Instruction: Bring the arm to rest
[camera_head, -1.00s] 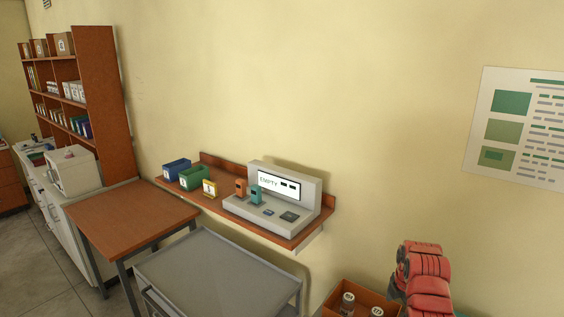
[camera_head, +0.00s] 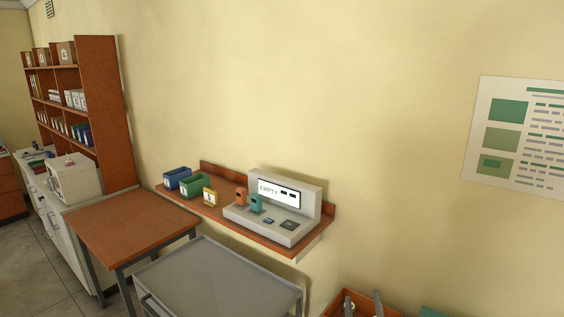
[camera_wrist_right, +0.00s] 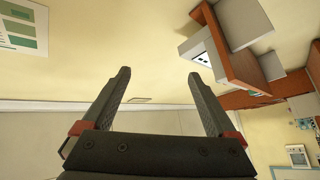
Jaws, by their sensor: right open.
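My right gripper (camera_head: 363,299) shows only by its fingertips at the bottom edge of the head view, in front of the orange-brown box. In the right wrist view its two dark fingers (camera_wrist_right: 160,100) are spread wide, with nothing between them. The rest of my right arm is out of the head view. My left gripper is in neither view.
An orange-brown box (camera_head: 333,305) is at the bottom edge. The wall shelf (camera_head: 222,219) holds a grey device (camera_head: 290,213) reading EMPTY and small coloured bins. A grey cart (camera_head: 218,281) and a brown table (camera_head: 128,229) stand left.

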